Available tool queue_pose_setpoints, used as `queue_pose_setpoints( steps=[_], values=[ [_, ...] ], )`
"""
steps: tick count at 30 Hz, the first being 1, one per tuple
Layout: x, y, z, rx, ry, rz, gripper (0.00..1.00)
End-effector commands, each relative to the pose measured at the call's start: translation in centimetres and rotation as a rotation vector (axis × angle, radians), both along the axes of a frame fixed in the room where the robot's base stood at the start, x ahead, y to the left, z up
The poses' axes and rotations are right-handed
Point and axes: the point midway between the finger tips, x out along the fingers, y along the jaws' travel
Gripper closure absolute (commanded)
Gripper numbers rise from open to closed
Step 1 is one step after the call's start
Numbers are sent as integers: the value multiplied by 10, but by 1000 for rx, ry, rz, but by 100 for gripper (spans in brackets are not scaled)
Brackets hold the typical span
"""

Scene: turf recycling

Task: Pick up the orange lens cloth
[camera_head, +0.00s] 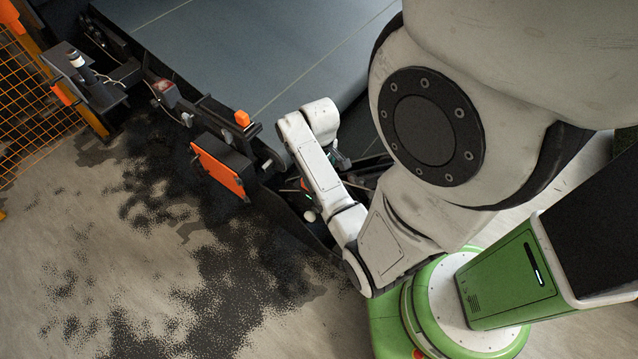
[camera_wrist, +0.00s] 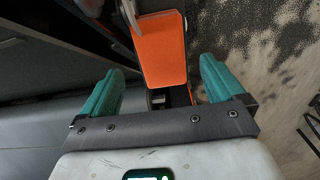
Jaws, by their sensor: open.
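A small orange piece (camera_head: 242,118), which may be the lens cloth, sits on a dark bracket at the machine's edge in the head view. In the wrist view, an orange flat piece (camera_wrist: 160,48) shows beyond and between the fingertips. I cannot tell whether this is the cloth or the orange panel. My gripper (camera_head: 340,160) is at the belt's edge, right of the small orange piece, and partly hidden by my arm. In the wrist view, my gripper (camera_wrist: 162,78) has its teal fingers wide apart with nothing held between them.
An orange panel (camera_head: 220,167) is fixed on the machine's dark side frame. The grey belt (camera_head: 270,50) lies behind it. A post with a black and white device (camera_head: 77,62) and an orange mesh guard (camera_head: 30,105) stand at left. The stained floor (camera_head: 100,270) is open in front.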

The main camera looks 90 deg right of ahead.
Motion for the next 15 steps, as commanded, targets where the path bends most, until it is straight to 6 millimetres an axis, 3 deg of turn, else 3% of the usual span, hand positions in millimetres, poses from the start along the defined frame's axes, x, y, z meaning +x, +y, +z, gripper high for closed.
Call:
queue_pose_setpoints(
  steps=[15],
  values=[
    [2, 2, -54, 0, 0, 0, 4]
  ],
)
